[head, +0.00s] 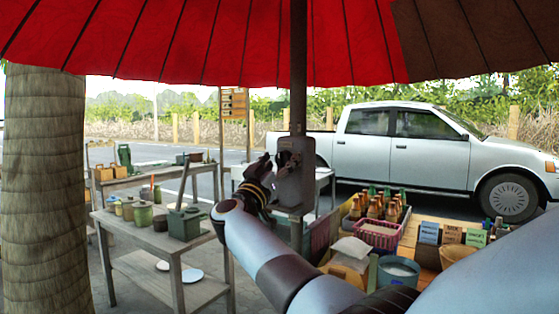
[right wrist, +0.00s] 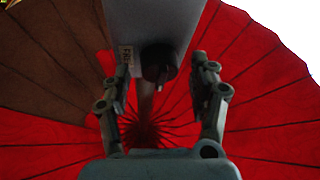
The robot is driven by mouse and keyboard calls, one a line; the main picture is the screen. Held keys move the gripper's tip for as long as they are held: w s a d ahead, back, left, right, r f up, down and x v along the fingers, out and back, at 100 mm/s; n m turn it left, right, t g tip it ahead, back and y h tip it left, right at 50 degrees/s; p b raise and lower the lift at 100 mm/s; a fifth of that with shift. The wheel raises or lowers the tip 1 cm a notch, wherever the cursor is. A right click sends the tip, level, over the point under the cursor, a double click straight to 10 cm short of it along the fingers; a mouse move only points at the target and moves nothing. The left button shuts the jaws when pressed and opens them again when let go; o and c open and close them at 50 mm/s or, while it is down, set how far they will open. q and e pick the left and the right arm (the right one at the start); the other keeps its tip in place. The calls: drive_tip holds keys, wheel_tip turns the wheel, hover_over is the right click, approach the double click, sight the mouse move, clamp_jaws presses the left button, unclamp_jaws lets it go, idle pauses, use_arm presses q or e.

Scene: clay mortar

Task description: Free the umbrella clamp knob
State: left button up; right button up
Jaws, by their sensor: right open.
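The grey umbrella clamp (head: 299,186) sits on the dark umbrella pole (head: 298,70), in the middle of the head view. In the right wrist view the pale clamp box (right wrist: 150,22) fills the top centre and carries a small label (right wrist: 126,57). The dark round clamp knob (right wrist: 159,62) sticks out from its lower edge. My right gripper (head: 268,166) is close to the clamp's left side. In the wrist view its open fingers (right wrist: 161,88) stand on both sides of the knob, with gaps and nothing between them held. My left gripper does not show.
The red and brown umbrella canopy (head: 220,40) hangs overhead. A grey table (head: 150,235) with pots stands left, beside a thick trunk (head: 45,180). Crates with bottles and a pink basket (head: 377,236) lie right of the pole. A silver pickup (head: 430,150) is parked behind.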

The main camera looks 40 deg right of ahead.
drive_tip(key=shift+w+d, duration=0.1)
drive_tip(key=shift+d, duration=0.1)
drive_tip(key=shift+c, duration=0.3)
drive_tip(key=c, duration=1.1)
drive_tip(key=shift+f+m+g+h+b, duration=0.1)
drive_tip(key=shift+m+g+h+b, duration=0.35)
drive_tip(key=shift+m+b, duration=0.35)
drive_tip(key=m+g+b, duration=0.3)
drive_tip(key=m+b, duration=0.3)
drive_tip(key=m+g+b, duration=0.3)
drive_tip(key=m+b, duration=0.2)
drive_tip(key=m, duration=0.2)
drive_tip(key=m+g+b, duration=0.3)
drive_tip(key=m+b, duration=0.3)
drive_tip(key=shift+w+a+m+g+h+b, duration=0.2)
drive_tip(key=shift+w+m+g+h+b, duration=0.1)
drive_tip(key=shift+m+g+b, duration=0.1)
drive_tip(key=shift+r+m+g+y+b, duration=0.25)
drive_tip(key=shift+m+g+y+b, duration=0.25)
drive_tip(key=shift+m+b, duration=0.85)
drive_tip(key=shift+m, duration=0.35)
